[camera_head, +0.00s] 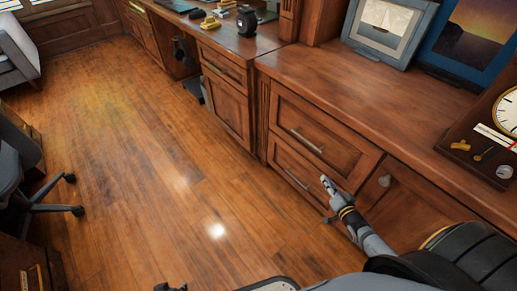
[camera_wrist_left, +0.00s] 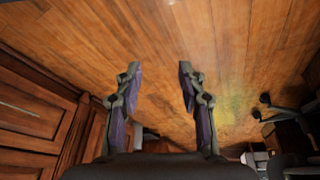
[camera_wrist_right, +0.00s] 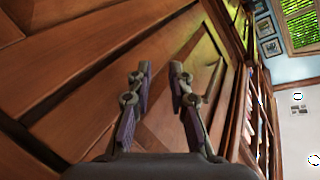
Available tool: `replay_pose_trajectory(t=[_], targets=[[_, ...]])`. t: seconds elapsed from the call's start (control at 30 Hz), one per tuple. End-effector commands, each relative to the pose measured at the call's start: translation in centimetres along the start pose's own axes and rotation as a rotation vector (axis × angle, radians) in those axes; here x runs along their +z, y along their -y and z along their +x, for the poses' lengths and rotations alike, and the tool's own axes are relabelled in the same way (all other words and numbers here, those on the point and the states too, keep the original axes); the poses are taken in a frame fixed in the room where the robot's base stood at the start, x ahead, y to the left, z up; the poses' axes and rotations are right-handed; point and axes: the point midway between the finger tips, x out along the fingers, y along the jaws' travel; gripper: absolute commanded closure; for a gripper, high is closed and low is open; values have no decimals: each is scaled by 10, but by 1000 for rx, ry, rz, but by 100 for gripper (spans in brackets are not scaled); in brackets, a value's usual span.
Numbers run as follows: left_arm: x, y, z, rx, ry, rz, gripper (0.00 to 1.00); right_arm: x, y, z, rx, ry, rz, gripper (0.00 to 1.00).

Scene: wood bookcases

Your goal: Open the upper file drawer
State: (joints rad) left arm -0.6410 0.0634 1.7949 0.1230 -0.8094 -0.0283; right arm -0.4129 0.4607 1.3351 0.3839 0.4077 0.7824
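The upper file drawer (camera_head: 335,140) is a wooden panel front in the cabinet at centre right, and it is closed. Its metal bar handle (camera_head: 307,141) is in plain view. A lower drawer with its own bar handle (camera_head: 291,179) is below it, also closed. My right gripper (camera_head: 325,182) is in front of the cabinet, below and right of the upper handle and apart from it. In the right wrist view, the right gripper (camera_wrist_right: 160,68) has its fingers parted with nothing between them, and a bar handle (camera_wrist_right: 215,78) shows beyond. My left gripper (camera_wrist_left: 159,68) is open and empty above the floor.
A cabinet door with a round knob (camera_head: 384,181) is right of the drawers. Picture frames (camera_head: 388,28) and a clock stand on the countertop (camera_head: 370,85). An office chair (camera_head: 45,195) is at the left. The wooden floor (camera_head: 150,150) between is clear.

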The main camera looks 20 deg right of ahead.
Motion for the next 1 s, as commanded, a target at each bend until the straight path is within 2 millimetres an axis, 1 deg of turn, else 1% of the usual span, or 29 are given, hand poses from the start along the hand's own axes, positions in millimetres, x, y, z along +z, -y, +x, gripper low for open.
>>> replay_pose_trajectory(t=[0.03,0.1,0.2,0.3,0.4,0.53,0.67,0.7,0.73,1.0], targets=[[0,-4,21,14,-25,3,60,8,-1,15,-83,-52,61,80],[-11,-12,13,35,-49,6,60,-9,21,22,-194,-113,157,80],[-21,-20,-1,55,-75,12,60,-26,47,24,-317,-161,261,80],[-28,-24,-12,66,-90,16,60,-36,64,22,-387,-181,323,80],[-31,-26,-19,71,-96,18,60,-42,71,21,-414,-188,348,80],[-33,-26,-21,71,-104,17,60,-45,74,22,-416,-190,349,80],[-41,-26,-17,73,-157,14,60,-47,78,37,-417,-192,348,80],[-46,-26,-15,74,-186,13,60,-49,81,45,-417,-192,348,80],[-52,-26,-17,73,-213,13,60,-50,82,47,-416,-191,348,80],[-120,-22,-38,51,-467,24,60,-54,89,63,-413,-189,347,80]])
